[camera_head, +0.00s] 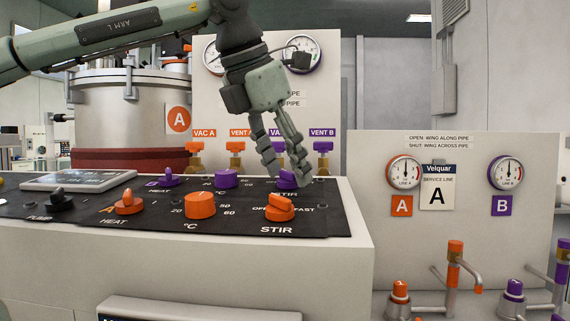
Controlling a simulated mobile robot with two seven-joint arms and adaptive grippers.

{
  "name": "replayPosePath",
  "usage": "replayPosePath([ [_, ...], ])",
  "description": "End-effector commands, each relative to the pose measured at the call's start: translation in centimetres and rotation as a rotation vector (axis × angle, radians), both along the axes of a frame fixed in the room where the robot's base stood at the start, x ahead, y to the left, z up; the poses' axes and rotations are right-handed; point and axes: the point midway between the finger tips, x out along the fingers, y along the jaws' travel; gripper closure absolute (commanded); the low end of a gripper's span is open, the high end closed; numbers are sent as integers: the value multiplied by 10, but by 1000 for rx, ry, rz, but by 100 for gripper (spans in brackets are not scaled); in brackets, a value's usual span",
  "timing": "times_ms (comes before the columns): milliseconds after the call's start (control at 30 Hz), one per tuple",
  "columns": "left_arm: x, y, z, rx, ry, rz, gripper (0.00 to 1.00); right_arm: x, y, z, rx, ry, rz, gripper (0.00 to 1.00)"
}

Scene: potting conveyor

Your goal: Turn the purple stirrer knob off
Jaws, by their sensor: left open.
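The purple stirrer knob (286,179) sits on the black control panel (333,222), in the back row at the right, behind the orange STIR knob (280,208). My left gripper (288,175) points down at it from above, its fingers open. The fingertips are at the knob, and the right finger covers part of it. I cannot tell whether they touch it. The knob's pointer setting is hidden. My right gripper is not in view.
Also on the panel are a purple dial (226,179), a purple HEAT knob (167,177), an orange dial (200,205) and an orange HEAT knob (128,204). Valves with orange and purple handles (323,147) stand behind. A steel vessel (120,105) is at back left.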

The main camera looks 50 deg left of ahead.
Motion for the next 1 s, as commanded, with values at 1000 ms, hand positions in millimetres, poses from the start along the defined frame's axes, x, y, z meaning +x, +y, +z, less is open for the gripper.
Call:
replayPosePath([
  [1000,-59,-8,104,0,-2,0,49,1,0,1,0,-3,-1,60],
])
